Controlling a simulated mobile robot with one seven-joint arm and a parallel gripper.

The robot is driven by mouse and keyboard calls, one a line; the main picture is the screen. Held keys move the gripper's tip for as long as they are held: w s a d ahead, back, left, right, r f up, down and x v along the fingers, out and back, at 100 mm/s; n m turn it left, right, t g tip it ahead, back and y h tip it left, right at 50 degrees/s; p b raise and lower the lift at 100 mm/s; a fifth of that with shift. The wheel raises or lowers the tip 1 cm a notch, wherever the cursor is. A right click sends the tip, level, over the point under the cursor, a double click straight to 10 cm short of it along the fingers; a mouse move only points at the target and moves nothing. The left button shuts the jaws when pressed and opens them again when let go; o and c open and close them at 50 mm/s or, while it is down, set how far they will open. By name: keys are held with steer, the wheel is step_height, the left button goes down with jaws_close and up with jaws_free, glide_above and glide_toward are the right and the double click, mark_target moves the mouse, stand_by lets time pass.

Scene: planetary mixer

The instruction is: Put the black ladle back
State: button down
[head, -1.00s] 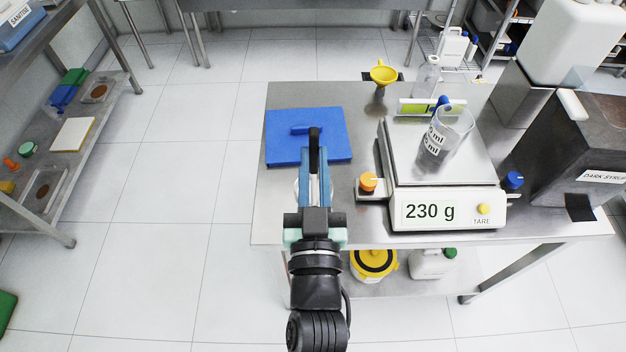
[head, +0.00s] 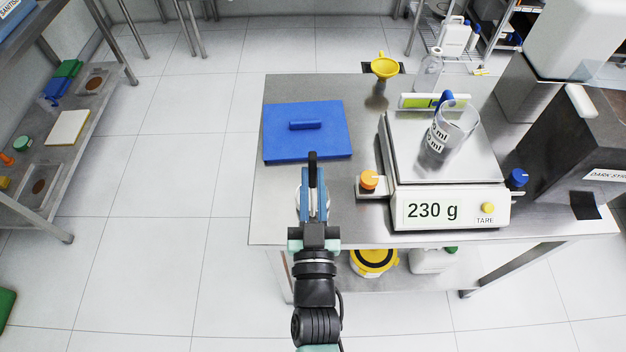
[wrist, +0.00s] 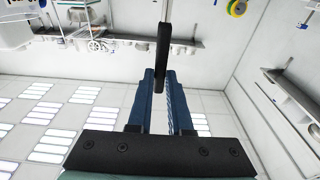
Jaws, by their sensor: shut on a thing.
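My gripper (head: 313,192) is shut on the black ladle (head: 313,168) over the front left part of the steel table. Only a dark upright bar of the ladle shows past the blue fingers in the head view; its bowl cannot be made out. In the wrist view the ladle (wrist: 163,50) stands as a long black bar between the blue fingertips of my gripper (wrist: 163,80). A pale round thing is mostly hidden behind the fingers.
A blue lid (head: 335,145) with a raised handle lies beyond my gripper. A scale (head: 450,210) reading 230 g bears a clear beaker (head: 450,135). A yellow funnel (head: 384,66) stands at the back. A dark box (head: 570,150) is at right. Open floor lies left.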

steer(key=shift+f, duration=0.2)
steer(key=c, duration=0.8)
jaws_free()
steer(key=shift+c, duration=0.2)
steer(key=shift+r, duration=0.25)
steer(key=s+f+b, duration=0.1)
steer(key=s+b, duration=0.2)
steer(key=s, duration=0.9)
steer(key=shift+f+b, duration=0.4)
